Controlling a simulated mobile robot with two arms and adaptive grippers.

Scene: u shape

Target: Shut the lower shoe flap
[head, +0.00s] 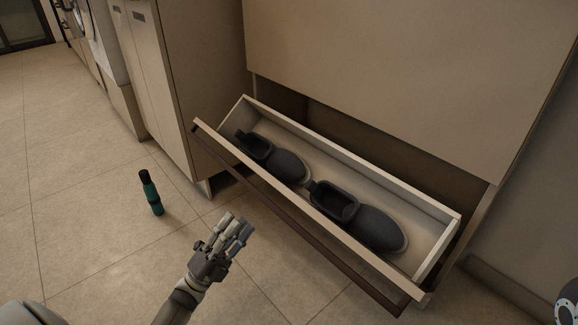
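The lower shoe flap (300,207) hangs open, tilted out from the cabinet, with its dark lower edge strip toward the floor. Its pale inner tray (350,158) holds a pair of dark shoes, one shoe (272,157) at the left and the other shoe (372,222) nearer the right. My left gripper (238,222) is in front of the flap, left of its middle. It appears apart from the flap and holds nothing that I can see. Its fingers point up and overlap, so the gap between them is unclear. My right gripper is out of view.
The upper flap (400,70) above is closed. A teal bottle with a black cap (151,193) stands on the tiled floor left of my gripper. Another cabinet (160,80) stands at the left. A wall is close on the right.

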